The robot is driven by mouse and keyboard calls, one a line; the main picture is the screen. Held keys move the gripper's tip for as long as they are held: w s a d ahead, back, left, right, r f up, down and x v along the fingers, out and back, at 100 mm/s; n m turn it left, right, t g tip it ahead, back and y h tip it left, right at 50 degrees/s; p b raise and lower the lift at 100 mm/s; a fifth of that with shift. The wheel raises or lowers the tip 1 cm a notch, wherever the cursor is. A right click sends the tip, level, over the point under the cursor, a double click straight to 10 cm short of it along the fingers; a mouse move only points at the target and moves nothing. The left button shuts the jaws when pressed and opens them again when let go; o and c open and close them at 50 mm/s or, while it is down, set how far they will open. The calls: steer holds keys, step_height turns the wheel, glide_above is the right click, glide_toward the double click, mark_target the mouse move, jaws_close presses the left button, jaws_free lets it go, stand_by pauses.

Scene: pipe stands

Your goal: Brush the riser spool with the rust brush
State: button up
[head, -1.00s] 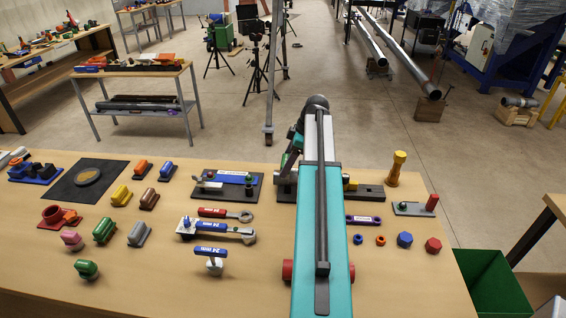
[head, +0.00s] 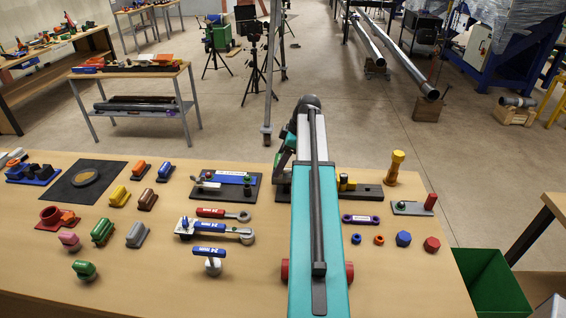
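Several small block-shaped tools stand on the left of the bench, and a brown one (head: 148,200) is the closest to a rust colour; I cannot tell for certain that it is the rust brush. A yellow upright piece with a wider top and foot (head: 395,168) stands at the back right of the bench and may be the riser spool. My teal and grey arm reaches over the bench middle, and its far end bends down behind the upper link. My gripper is hidden there, so its fingers and anything in them cannot be seen.
The wooden bench (head: 150,275) also holds wrenches (head: 222,214), a blue-handled tool (head: 209,259), a black mat (head: 62,188) and several nuts (head: 403,239). A dark plate (head: 368,191) lies partly behind my arm. A green bin (head: 492,285) stands off the right edge. The front left is bare.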

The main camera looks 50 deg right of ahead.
steer(key=shift+f, duration=0.15)
steer(key=shift+s+d, duration=0.75)
steer(key=shift+s, duration=0.2)
steer(key=shift+w+a, duration=0.1)
steer(key=shift+w, duration=0.05)
steer(key=shift+w+a+r, duration=0.25)
steer(key=shift+w+a, duration=0.4)
steer(key=shift+w, duration=0.25)
steer(key=shift+r, duration=0.1)
steer(key=shift+r+p, duration=0.4)
steer(key=shift+r, duration=0.5)
steer(key=shift+a, duration=0.1)
